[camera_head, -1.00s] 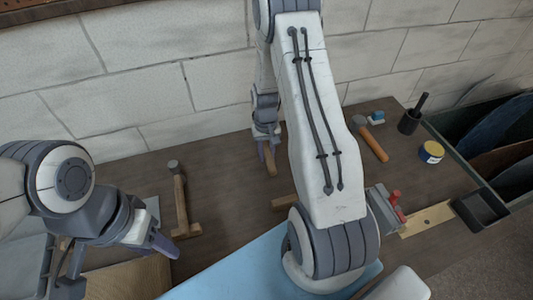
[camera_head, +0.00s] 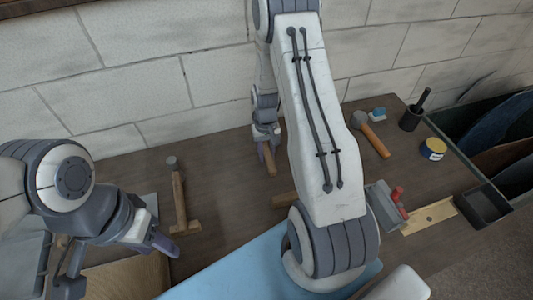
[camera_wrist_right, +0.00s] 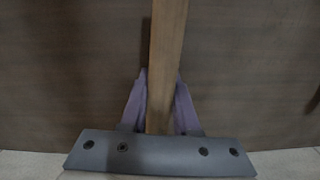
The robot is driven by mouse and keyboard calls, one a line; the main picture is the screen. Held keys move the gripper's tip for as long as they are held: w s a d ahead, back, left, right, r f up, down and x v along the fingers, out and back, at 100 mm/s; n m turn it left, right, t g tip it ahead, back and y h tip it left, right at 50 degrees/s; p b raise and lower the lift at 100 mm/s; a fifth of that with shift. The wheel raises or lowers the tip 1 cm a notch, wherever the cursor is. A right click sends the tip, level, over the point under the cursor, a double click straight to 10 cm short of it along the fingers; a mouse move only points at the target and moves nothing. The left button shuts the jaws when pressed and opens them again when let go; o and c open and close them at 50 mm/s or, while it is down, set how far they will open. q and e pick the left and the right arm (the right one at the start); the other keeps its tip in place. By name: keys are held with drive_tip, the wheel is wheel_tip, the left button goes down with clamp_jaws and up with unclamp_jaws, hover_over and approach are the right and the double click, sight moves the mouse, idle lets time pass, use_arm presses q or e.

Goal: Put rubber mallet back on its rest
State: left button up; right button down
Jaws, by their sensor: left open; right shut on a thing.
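My right gripper (camera_head: 266,146) is at the back middle of the bench, shut on a wooden handle (camera_head: 271,164), which I take to be the rubber mallet's. In the right wrist view the handle (camera_wrist_right: 166,60) runs between the two purple fingers, above the dark bench top. The mallet's head is hidden in both views. A wooden block (camera_head: 284,200), perhaps a rest, shows partly from behind my right arm. My left gripper (camera_head: 166,247) is open and empty at the left front, near a wooden board.
A grey-headed hammer (camera_head: 179,190) lies by a wooden block at left. A blue mat (camera_head: 230,268) is in front. A brick wall closes the back.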

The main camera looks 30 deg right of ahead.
drive_tip(key=shift+f, duration=0.3)
drive_tip(key=c, duration=0.6)
unclamp_jaws()
